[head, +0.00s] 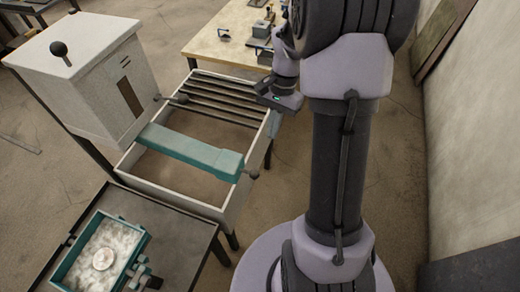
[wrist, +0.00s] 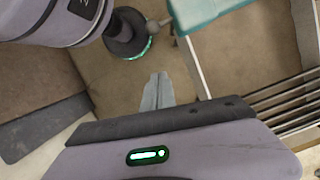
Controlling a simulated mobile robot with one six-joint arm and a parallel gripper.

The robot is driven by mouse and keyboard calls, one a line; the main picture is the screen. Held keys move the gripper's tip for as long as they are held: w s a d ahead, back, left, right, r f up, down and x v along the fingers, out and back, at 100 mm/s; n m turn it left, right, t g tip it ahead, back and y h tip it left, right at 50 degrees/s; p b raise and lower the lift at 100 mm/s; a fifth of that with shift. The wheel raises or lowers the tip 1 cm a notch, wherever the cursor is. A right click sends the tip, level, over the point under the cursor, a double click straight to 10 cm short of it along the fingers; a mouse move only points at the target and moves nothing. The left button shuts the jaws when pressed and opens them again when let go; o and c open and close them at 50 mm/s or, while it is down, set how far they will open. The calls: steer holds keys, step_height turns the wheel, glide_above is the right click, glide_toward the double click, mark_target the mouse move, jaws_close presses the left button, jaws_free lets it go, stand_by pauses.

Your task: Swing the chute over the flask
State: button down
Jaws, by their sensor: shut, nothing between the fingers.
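The chute looks to be the long teal bar (head: 185,148) lying crosswise over a white frame, with a grey knob (head: 252,174) at its right end. The chute is apart from the flask. My gripper (wrist: 157,80) is shut and empty, short of the knob. In the head view it is beyond the frame's right side.
The white frame (head: 175,196) has dark bars (head: 215,100) across its far end. A pale cabinet (head: 85,80) with a black knob stands at its left. The flask sits on a dark table (head: 190,255). A wooden bench (head: 222,30) stands behind. Floor is open right of the frame.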

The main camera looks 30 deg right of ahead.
steer(key=s+a+f+b, duration=0.2)
steer(key=a+f, duration=0.3)
steer(key=f, duration=0.3)
steer(key=shift+s+a+f+b, duration=0.3)
steer(key=shift+s+a+b, duration=0.05)
steer(key=shift+a+b, duration=0.1)
